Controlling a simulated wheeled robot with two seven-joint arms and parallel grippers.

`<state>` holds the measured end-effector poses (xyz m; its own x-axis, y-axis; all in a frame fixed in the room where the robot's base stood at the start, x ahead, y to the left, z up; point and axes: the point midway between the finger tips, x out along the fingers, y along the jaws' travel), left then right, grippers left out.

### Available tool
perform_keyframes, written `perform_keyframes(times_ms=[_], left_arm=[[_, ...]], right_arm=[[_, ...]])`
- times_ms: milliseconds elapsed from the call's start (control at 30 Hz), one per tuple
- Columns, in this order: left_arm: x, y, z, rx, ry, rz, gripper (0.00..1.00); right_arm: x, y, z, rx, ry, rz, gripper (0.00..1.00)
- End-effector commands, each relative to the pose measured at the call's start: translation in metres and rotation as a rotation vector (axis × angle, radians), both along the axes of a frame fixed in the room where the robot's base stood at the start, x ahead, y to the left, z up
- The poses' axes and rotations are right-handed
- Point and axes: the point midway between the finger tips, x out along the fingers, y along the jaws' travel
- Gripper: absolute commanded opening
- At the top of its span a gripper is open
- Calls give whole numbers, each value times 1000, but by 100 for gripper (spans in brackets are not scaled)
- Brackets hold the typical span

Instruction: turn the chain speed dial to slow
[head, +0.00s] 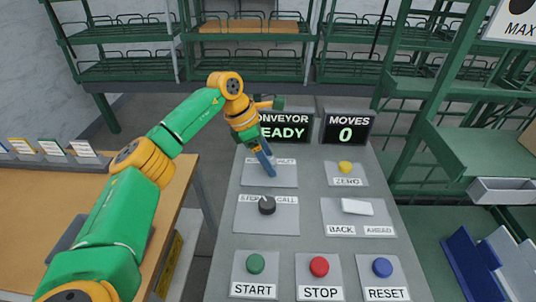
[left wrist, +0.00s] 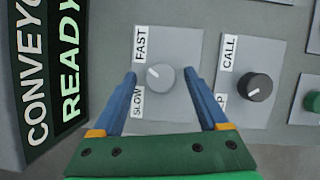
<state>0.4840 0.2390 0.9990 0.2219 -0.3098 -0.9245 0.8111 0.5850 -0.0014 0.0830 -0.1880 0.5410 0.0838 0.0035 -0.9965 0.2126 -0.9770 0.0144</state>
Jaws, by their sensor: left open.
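The chain speed dial is a grey round knob (left wrist: 163,80) with a white pointer mark, in the left wrist view. It sits on a light plate beside the labels FAST (left wrist: 140,43) and SLOW (left wrist: 137,101). The mark points between the labels, leaning a little toward FAST. My left gripper (left wrist: 160,79) is open, with one blue finger on each side of the dial and a visible gap to each. In the head view this gripper (head: 269,168) hides the dial and part of its plate (head: 285,178). My right gripper is not in view.
The grey panel also holds a black step/call knob (head: 267,205), a white back/ahead switch (head: 357,207), a yellow zero button (head: 345,167), and START (head: 255,263), STOP (head: 319,267) and RESET (head: 382,267) buttons. The conveyor display (head: 285,128) reads READY behind the gripper.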

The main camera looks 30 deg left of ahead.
Motion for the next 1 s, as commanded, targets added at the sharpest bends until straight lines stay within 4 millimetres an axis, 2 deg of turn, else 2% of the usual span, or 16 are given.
perform_keyframes(times_ms=[133,167,433,767,1000], left_arm=[[0,0,0,-1,-1,0,77],[0,0,0,-1,-1,0,74],[0,0,0,-1,-1,0,1],[0,-1,0,0,-2,36,0],[-1,-1,-1,0,-2,182,0]], right_arm=[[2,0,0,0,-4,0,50],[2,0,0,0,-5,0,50],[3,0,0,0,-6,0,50],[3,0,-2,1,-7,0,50],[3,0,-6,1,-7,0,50]])
